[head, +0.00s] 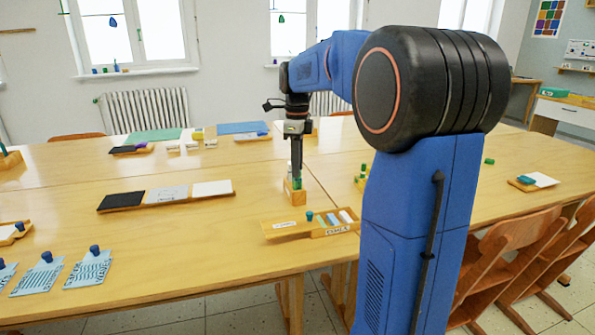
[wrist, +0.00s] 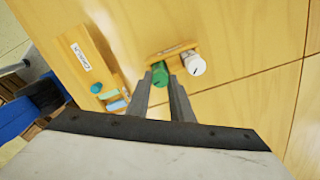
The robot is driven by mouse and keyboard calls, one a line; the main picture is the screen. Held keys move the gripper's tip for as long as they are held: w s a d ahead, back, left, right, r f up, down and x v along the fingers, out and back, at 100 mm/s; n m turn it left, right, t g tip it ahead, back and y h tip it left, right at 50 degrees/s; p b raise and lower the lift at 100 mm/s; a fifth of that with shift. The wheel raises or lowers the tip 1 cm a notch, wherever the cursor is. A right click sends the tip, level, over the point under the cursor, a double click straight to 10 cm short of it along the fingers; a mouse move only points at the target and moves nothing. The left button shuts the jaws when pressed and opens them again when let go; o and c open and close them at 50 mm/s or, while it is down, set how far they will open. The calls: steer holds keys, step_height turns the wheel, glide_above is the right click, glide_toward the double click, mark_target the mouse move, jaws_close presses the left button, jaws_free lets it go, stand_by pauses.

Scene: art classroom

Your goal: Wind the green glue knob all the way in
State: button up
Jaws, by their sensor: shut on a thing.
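The green glue knob (wrist: 160,70) shows in the wrist view between my fingertips, at a wooden block (wrist: 172,50). A white round knob (wrist: 194,64) with a dark line sits right beside it, outside my right finger. In the head view, my gripper (head: 296,172) points straight down above the same small wooden block (head: 293,196). The green knob (head: 297,184) shows small at its tips. My gripper, also in the wrist view (wrist: 161,82), is shut on the green knob. The knob's lower part is hidden, and how far in it is wound cannot be told.
A labelled wooden tray (head: 285,231) with teal, blue and white sticks lies close in front of the block. A long tray (head: 180,196) with black, grey and white pads lies to the left. Bare tabletop (head: 225,235) lies between them. Wooden chairs stand at the right.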

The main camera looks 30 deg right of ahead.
steer(key=n, duration=1)
steer(key=o, duration=1.5)
steer(key=m, duration=0.5)
steer(key=shift+m, duration=0.3)
steer(key=m, duration=0.5)
steer(key=shift+m, duration=0.3)
steer(key=shift+s+d, duration=0.25)
steer(key=shift+d, duration=0.75)
